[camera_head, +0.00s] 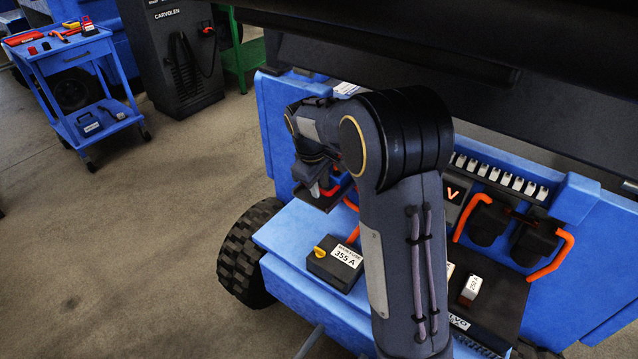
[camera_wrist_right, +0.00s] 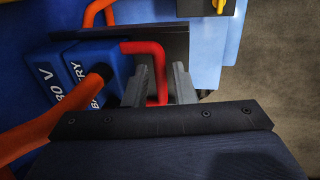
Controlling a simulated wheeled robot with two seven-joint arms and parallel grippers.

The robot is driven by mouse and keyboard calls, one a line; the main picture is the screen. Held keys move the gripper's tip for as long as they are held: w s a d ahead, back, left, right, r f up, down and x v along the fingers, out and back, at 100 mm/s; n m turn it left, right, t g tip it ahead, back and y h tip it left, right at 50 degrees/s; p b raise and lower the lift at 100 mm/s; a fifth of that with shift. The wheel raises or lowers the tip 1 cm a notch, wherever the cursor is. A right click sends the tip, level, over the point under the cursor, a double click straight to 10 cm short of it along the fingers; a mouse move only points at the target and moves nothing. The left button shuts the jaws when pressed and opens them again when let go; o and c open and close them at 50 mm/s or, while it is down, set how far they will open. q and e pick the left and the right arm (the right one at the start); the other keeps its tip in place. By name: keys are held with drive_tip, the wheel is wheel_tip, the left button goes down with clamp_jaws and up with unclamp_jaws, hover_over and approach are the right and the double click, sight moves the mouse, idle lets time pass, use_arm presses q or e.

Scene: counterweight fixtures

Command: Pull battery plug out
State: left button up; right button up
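The battery plug (camera_wrist_right: 88,68) is a blue block with white lettering, including "80 V", and it has a red bar handle (camera_wrist_right: 158,72). In the right wrist view it sits left of centre, with a thick orange cable running off to the lower left. My right gripper (camera_wrist_right: 161,72) is open, its two grey fingers on either side of the handle's downturned part, with small gaps visible. In the head view my right gripper (camera_head: 318,190) is by the blue vehicle's panel, with a bit of red beside it; my arm hides most of the plug. My left gripper is not in view.
A black box with a yellow knob, the main fuse (camera_head: 335,263), sits on the blue ledge (camera_head: 290,225). Right of my arm are black connectors with orange handles (camera_head: 540,240). A blue tool cart (camera_head: 75,55) and a dark charger cabinet (camera_head: 175,60) stand behind left. Floor at left is clear.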

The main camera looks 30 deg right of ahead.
clamp_jaws()
drive_tip(key=a, duration=0.1)
drive_tip(key=s+a, duration=0.1)
drive_tip(key=a, duration=0.2)
drive_tip(key=shift+s+p, duration=0.35)
drive_tip(key=shift+o, duration=1.4)
unclamp_jaws()
wheel_tip(320, 180, up, 8)
drive_tip(key=a+p, duration=0.1)
drive_tip(key=shift+s+a+f, duration=0.15)
drive_tip(key=shift+s+a, duration=0.1)
